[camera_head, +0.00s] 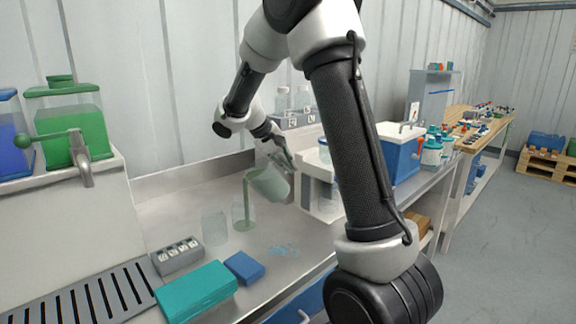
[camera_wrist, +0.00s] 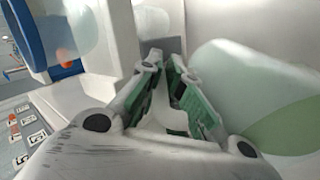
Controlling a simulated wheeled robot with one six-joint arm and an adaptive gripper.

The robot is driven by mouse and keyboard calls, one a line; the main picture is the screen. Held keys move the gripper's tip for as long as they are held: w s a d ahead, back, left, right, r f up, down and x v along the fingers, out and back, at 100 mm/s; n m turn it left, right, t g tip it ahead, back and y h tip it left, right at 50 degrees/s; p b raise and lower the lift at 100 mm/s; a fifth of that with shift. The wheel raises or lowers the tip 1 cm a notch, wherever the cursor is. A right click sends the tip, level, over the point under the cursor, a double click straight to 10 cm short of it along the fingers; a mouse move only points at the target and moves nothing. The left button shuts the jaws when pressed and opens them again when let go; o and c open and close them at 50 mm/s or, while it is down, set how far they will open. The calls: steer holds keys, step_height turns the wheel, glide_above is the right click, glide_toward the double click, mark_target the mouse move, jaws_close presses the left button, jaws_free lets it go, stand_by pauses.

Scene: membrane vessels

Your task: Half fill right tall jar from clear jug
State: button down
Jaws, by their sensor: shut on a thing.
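My gripper (camera_head: 284,160) is shut on the clear jug (camera_head: 270,183) and holds it tilted above the bench, its mouth to the left. The jug also shows at the right of the wrist view (camera_wrist: 245,75), with pale green liquid in it; my fingers (camera_wrist: 172,90) are beside it, and the grip point is partly hidden. A thin green stream falls from the jug's lip into the right tall jar (camera_head: 243,214). That jar is clear and upright, and some greenish liquid seems to show low in it; the exact level is unclear. The left tall jar (camera_head: 214,229) stands beside it and looks empty.
Blue-tinted spots (camera_head: 283,250) lie on the bench right of the jars. A teal box (camera_head: 196,291), a blue box (camera_head: 244,267) and a grey labelled block (camera_head: 178,256) are in front. A green tank (camera_head: 70,115) with a tap stands left. A white stand (camera_head: 318,196) is right of the jug.

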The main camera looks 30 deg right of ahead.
steer(key=shift+a+r+h, duration=0.2)
steer(key=shift+r+h, duration=0.25)
steer(key=shift+h, duration=0.35)
stand_by(0.6)
steer(key=shift+a+r+h, duration=0.6)
steer(key=shift+h, duration=0.6)
stand_by(1.4)
steer(key=y, duration=0.2)
steer(key=shift+d+f+y, duration=0.1)
steer(key=shift+d+y, duration=0.1)
steer(key=shift+y, duration=0.2)
steer(key=shift+f+y, duration=0.2)
steer(key=shift+y, duration=0.6)
steer(key=y, duration=0.2)
steer(key=f+y, duration=0.1)
steer(key=y, duration=0.2)
steer(key=shift+w+d, duration=0.1)
steer(key=shift+a+f+y, duration=0.2)
steer(key=shift+f+y, duration=0.05)
steer(key=shift+y, duration=0.65)
